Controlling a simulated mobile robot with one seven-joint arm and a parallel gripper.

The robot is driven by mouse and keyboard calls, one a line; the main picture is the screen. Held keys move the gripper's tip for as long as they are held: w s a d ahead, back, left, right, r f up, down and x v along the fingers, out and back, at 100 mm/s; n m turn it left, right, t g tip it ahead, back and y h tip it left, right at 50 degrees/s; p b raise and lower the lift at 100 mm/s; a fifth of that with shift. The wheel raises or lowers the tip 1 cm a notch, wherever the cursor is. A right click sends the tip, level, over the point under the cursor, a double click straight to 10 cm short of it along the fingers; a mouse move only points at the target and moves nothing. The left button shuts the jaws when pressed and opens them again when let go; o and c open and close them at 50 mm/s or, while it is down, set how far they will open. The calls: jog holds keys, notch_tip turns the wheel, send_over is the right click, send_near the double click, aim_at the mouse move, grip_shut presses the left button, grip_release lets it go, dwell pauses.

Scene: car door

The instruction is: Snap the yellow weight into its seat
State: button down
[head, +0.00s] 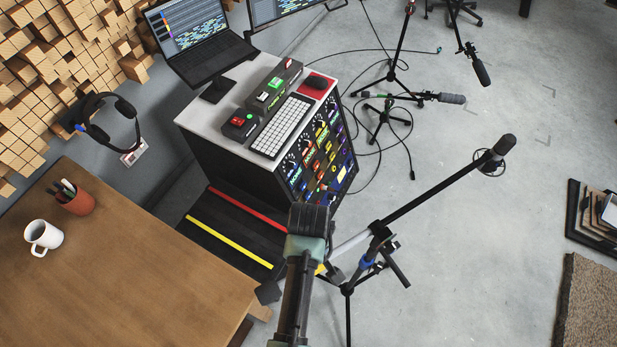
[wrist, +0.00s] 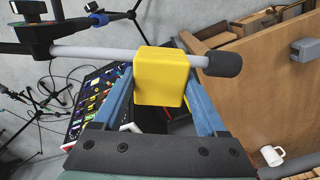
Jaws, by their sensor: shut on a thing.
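The yellow weight (wrist: 160,78) is a rounded block between the two blue fingers of my gripper (wrist: 160,92) in the wrist view. My gripper is shut on it. A light grey boom rod (wrist: 95,53) meets the weight on its left side and shows again on its right, ending in a dark cap (wrist: 222,64). I cannot tell whether the rod runs through the weight or just behind it. In the head view only a sliver of the yellow weight (head: 321,269) shows beside my arm. The boom stand (head: 378,240) rises to its right, with its microphone (head: 503,146) at the far end.
A wooden desk (head: 150,265) with a white mug (head: 43,236) and a pen cup (head: 76,200) lies to the left. A rack cabinet (head: 215,150) stands behind my arm. More microphone stands (head: 391,75) and cables lie beyond. The floor to the right is mostly open.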

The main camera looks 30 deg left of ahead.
jog(key=shift+f+b, duration=0.55)
jog(key=shift+f, duration=0.5)
jog(key=shift+w, duration=0.1)
jog(key=shift+p, duration=0.7)
dwell(0.8)
jog(key=shift+f+b, duration=1.2)
jog(key=shift+f, duration=0.45)
grip_release()
notch_tip(320, 180, up, 13)
jog(key=shift+r+b, duration=0.1)
jog(key=shift+b, duration=1)
